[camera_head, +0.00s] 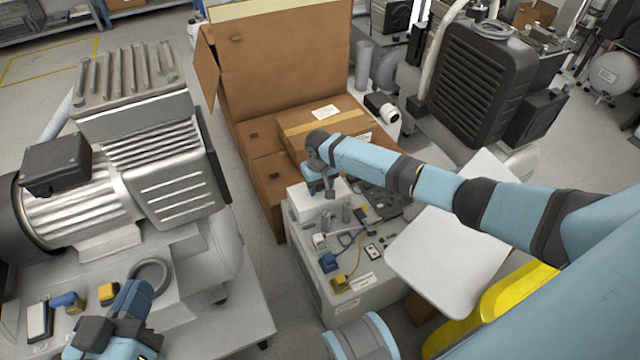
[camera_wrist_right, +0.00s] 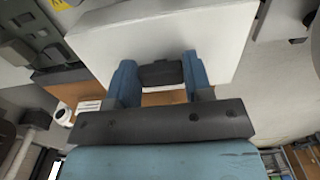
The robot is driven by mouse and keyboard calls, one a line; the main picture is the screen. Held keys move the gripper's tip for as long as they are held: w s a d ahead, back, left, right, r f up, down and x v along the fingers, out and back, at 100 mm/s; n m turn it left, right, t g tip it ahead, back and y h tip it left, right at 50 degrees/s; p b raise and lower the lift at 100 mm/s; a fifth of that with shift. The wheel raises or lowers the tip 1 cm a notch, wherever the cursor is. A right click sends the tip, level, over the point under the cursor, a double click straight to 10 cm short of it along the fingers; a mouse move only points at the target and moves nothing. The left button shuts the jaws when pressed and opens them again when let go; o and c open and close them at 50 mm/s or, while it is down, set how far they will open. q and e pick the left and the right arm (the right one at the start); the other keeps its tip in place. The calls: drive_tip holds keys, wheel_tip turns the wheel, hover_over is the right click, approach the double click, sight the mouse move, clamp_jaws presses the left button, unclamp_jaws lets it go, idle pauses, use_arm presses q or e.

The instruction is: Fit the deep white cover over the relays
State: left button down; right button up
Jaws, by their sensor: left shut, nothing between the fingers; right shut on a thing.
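The white cover (camera_head: 304,203) is a box-like piece below my right gripper (camera_head: 328,192), over the back left of the open control box (camera_head: 348,292). In the right wrist view the cover's pale face (camera_wrist_right: 165,35) fills the top middle. My right gripper (camera_wrist_right: 160,75) is shut on a dark block, apparently the cover's handle. Small grey upright parts (camera_head: 346,213) stand just in front of the cover; I cannot tell whether they are relays. Whether the cover is seated is hidden. My left gripper (camera_head: 112,335) is shut and empty at the lower left.
A large grey compressor (camera_head: 160,150) stands at the left. An open cardboard box (camera_head: 262,130) is behind the control box. A white panel (camera_head: 450,255) lies to its right. Blue and yellow parts with wires (camera_head: 340,282) sit at its front. A black ring (camera_head: 150,276) lies near my left gripper.

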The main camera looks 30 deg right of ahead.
drive_tip(key=shift+f+b, duration=0.35)
drive_tip(key=shift+f, duration=0.6)
drive_tip(key=shift+f, duration=0.25)
drive_tip(key=o, duration=1.4)
